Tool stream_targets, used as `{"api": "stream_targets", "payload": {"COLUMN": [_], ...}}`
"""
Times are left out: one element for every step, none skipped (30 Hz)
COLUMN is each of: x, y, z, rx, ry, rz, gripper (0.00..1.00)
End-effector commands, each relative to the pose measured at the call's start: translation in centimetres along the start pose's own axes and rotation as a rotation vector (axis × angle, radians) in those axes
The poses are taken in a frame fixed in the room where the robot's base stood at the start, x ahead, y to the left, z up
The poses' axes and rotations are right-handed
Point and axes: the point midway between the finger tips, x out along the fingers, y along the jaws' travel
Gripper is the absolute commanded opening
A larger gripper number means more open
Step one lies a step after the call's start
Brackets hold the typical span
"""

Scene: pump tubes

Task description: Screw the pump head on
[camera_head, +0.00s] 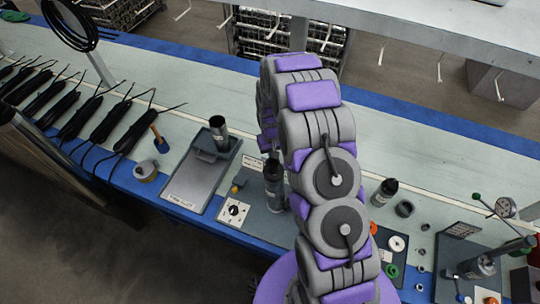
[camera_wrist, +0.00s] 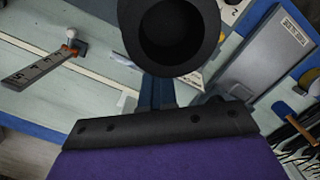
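A dark hollow cylinder (camera_wrist: 212,35) fills the top middle of the wrist view, its round opening facing the camera. It is close to my gripper, whose narrow blue-grey fingers (camera_wrist: 163,92) run up to it and pass out of sight behind it. I cannot tell whether they grip it. In the head view a black cylinder (camera_head: 273,190) stands upright on a grey station, just left of my arm. My gripper is mostly hidden behind my own arm there. Which part is the pump head is not clear.
A grey tray (camera_head: 187,190) to the left has a dark cup (camera_head: 219,133) at its far end. Several black tube bundles (camera_head: 117,118) lie further left. Right of my arm are a black bottle (camera_head: 384,192), several rings and a fixture (camera_head: 480,266).

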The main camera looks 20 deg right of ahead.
Motion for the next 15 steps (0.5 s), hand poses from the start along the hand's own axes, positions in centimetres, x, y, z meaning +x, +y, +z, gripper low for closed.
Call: {"api": "stream_targets", "payload": {"x": [0.0, 0.0, 0.0, 0.0, 0.0, 0.0, -0.1, -0.1, -0.1, -0.1, -0.1, -0.1, -0.1, -0.1, -0.1], "y": [0.0, 0.0, 0.0, 0.0, 0.1, 0.3, 0.6, 0.8, 1.0, 1.2, 1.3, 1.5, 1.5, 1.6, 1.6], "z": [0.0, 0.0, 0.0, 0.0, 0.1, 0.2, 0.2, 0.3, 0.5, 0.5, 0.6, 0.7, 0.7, 0.7, 0.7], "rx": [-0.001, -0.001, -0.001, 0.005, 0.02, 0.052, 0.085, 0.123, 0.173, 0.206, 0.235, 0.267, 0.283, 0.294, 0.299], "ry": [0.0, 0.0, -0.001, 0.0, 0.0, 0.002, 0.003, 0.005, 0.007, 0.009, 0.01, 0.011, 0.012, 0.013, 0.013], "rz": [0.0, 0.0, 0.0, 0.0, 0.0, 0.0, 0.0, 0.0, -0.001, -0.002, -0.003, -0.004, -0.004, -0.005, -0.005], "gripper": [0.0, 0.0, 0.0, 0.0, 0.0, 0.0, 0.0, 0.0, 0.0, 0.0, 0.0, 0.0, 0.0, 0.0, 0.0]}}
